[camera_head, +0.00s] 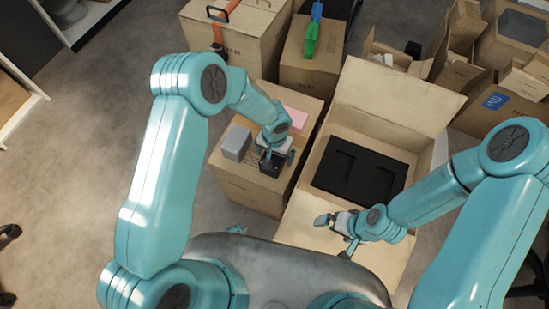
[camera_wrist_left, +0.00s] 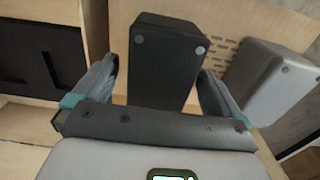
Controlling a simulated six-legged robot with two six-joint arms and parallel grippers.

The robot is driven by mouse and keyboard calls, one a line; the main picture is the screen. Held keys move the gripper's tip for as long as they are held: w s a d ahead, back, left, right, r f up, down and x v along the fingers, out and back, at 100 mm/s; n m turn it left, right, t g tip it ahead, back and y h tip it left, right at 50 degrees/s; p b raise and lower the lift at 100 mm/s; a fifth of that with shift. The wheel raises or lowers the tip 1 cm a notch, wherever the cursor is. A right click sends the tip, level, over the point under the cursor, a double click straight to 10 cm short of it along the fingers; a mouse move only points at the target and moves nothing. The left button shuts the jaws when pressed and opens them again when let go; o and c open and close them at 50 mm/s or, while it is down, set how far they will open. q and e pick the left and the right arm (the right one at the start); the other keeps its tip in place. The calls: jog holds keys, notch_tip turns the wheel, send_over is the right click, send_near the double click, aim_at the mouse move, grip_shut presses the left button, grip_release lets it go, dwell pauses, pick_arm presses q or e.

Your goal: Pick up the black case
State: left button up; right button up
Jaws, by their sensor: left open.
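The black case (camera_head: 270,166) sits on top of a closed brown carton, mostly hidden under my left gripper (camera_head: 275,158). In the left wrist view, the black case (camera_wrist_left: 165,62) is a dark block with two grey dots on its near face. My left gripper (camera_wrist_left: 158,82) is open, with one finger on each side of the case. I cannot tell whether the fingers touch it. My right gripper (camera_head: 336,233) is open and empty above the front flap of the open carton.
A grey box (camera_head: 237,143) stands beside the case; it also shows in the left wrist view (camera_wrist_left: 268,80). A pink item (camera_head: 294,119) lies behind. The open carton (camera_head: 398,105) holds a black insert (camera_head: 360,172). More cartons stand behind; the floor at left is clear.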

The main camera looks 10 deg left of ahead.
pick_arm(q)
jog(key=shift+f, duration=0.9)
pick_arm(e)
jog(key=shift+f, duration=0.15)
pick_arm(q)
jog(key=c, duration=1.1)
jog(key=shift+r, duration=0.1)
notch_tip(320, 180, up, 20)
jog(key=p, duration=0.3)
pick_arm(e)
notch_tip(320, 180, up, 4)
jog(key=shift+f, duration=0.2)
